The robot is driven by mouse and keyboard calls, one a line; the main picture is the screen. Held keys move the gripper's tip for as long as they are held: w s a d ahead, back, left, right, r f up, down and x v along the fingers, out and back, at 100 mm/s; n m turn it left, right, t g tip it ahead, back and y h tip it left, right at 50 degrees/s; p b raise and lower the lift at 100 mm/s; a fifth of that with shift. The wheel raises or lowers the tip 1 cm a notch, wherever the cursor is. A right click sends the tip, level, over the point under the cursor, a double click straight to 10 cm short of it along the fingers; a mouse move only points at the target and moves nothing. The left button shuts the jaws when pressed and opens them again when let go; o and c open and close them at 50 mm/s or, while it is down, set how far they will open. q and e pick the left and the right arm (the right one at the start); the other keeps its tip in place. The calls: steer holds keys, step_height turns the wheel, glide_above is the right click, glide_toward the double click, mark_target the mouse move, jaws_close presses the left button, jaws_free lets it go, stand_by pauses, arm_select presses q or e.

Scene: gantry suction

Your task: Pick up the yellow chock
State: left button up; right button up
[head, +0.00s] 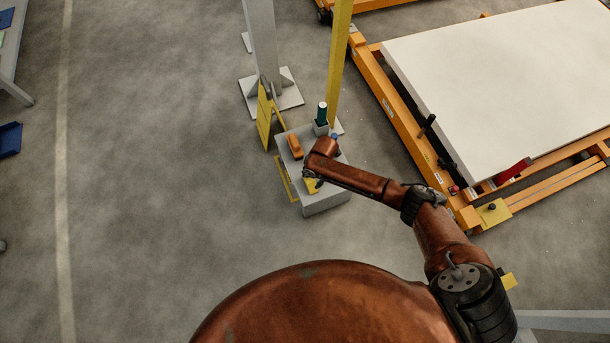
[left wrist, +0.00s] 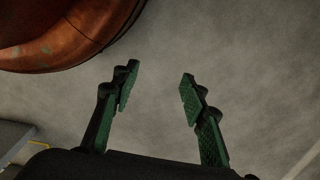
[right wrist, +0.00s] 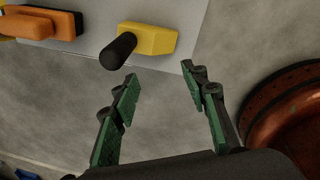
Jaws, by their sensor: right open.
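The yellow chock (right wrist: 155,38) has a black knob-like handle and lies on a grey surface near its edge in the right wrist view. In the head view the chock (head: 311,186) shows as a small yellow patch on top of a grey box (head: 327,200), partly hidden by my right arm. My right gripper (right wrist: 160,81) is open and empty. Its fingertips point toward the chock, with a gap between them and it. My left gripper (left wrist: 158,84) is open and empty over bare floor, and is not seen in the head view.
An orange block (head: 295,146) lies on the same box, with a dark green cylinder (head: 321,115) behind. A yellow post (head: 339,60) and a grey column (head: 263,40) stand beyond. An orange frame with a white slab (head: 500,85) is at right.

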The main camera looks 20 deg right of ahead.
steer(key=w+r+n, duration=0.1)
steer(key=w+r+n+h+b, duration=0.1)
steer(key=w+r+n, duration=0.1)
steer(key=w+r+n+b, duration=0.1)
steer(key=w+r+n, duration=0.1)
steer(key=shift+d+r+g, duration=0.2)
steer(key=shift+d+g, duration=0.2)
steer(key=shift+w+n, duration=0.1)
steer(key=shift+n, duration=0.2)
steer(key=shift+w+f+b, duration=0.1)
steer(key=shift+f+b, duration=0.55)
steer(key=shift+f, duration=0.5)
steer(key=f, duration=0.1)
steer(key=f+b, duration=0.2)
steer(key=shift+w+a+f, duration=0.25)
steer(key=shift+f, duration=0.05)
steer(key=shift+f+b, duration=0.45)
steer(key=shift+f, duration=0.35)
arm_select(q)
steer(key=w+d+r, duration=0.3)
steer(key=r, duration=0.8)
steer(key=shift+t+h, duration=0.3)
steer(key=shift+h, duration=0.1)
arm_select(e)
steer(key=shift+r, duration=0.15)
steer(key=shift+c, duration=0.6)
jaws_close()
